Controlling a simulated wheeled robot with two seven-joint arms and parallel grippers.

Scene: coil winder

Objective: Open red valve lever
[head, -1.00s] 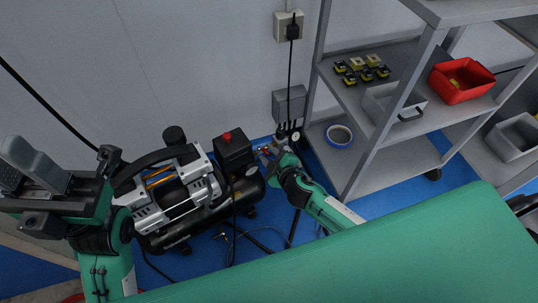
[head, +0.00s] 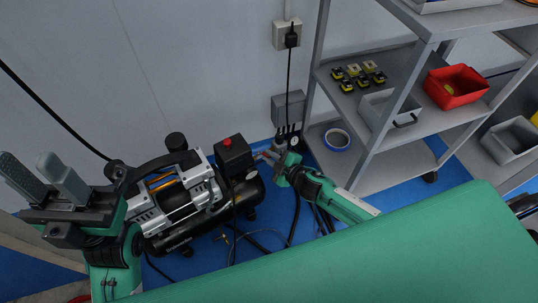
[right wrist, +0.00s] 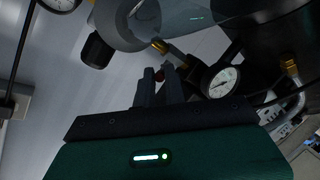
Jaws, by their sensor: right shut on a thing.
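The red valve lever is mostly hidden; a small dark red bit of it (right wrist: 160,75) shows between the fingertips in the right wrist view. It sits by brass fittings and a pressure gauge (right wrist: 222,81). My right gripper (right wrist: 160,74) is shut on the lever. In the head view my right gripper (head: 265,156) is at the right end of the compressor (head: 190,205), where its fingertips are small and hard to make out. My left gripper (head: 42,172) is at the far left, raised, its fingers apart with nothing between them.
A grey shelf rack (head: 375,150) stands to the right with a red bin (head: 455,98), grey bins and a roll of blue tape (head: 337,139). A grey wall box (head: 288,110) with cables is behind my right gripper. Hoses lie on the blue floor.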

